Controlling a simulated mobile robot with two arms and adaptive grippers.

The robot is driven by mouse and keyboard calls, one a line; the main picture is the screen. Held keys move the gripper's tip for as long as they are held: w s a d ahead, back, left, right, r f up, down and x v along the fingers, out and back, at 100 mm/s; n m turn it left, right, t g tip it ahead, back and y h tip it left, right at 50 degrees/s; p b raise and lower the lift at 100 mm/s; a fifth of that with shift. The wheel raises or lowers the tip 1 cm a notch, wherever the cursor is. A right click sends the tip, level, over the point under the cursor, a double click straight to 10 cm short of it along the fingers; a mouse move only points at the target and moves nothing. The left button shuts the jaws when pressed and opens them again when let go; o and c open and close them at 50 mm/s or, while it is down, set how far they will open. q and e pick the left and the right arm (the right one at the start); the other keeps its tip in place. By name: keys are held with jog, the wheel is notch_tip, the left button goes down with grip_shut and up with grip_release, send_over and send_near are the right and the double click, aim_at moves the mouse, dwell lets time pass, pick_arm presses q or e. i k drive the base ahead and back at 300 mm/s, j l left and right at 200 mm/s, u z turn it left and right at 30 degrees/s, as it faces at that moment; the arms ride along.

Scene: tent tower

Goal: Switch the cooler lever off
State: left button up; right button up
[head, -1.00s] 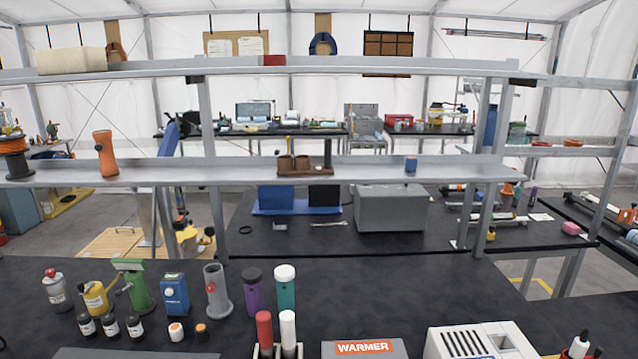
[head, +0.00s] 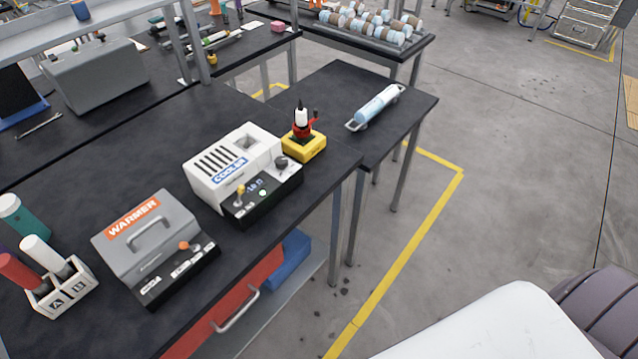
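The cooler (head: 213,178) is a white box with a vented top, a blue COOLER label and a black front panel. It stands on the black bench near its right end. A small yellow-tipped lever (head: 241,191) sticks up at the left of the front panel. A dark round knob (head: 281,163) sits at the panel's right, with a small display and a white button between. I cannot read the lever's setting. Neither gripper is in view.
A grey warmer (head: 150,243) stands left of the cooler, and a white rack (head: 66,297) with tubes is further left. A yellow-based device (head: 304,147) stands just right of the cooler. A side table (head: 330,105) holds a blue cylinder (head: 377,103). Open floor lies to the right.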

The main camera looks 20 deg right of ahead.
aim_at(241, 189)
jog(key=z, duration=0.35)
jog(key=k+l+u, duration=0.1)
jog(key=k, duration=0.4)
jog(key=k+l+u, duration=0.15)
jog(key=k, duration=0.35)
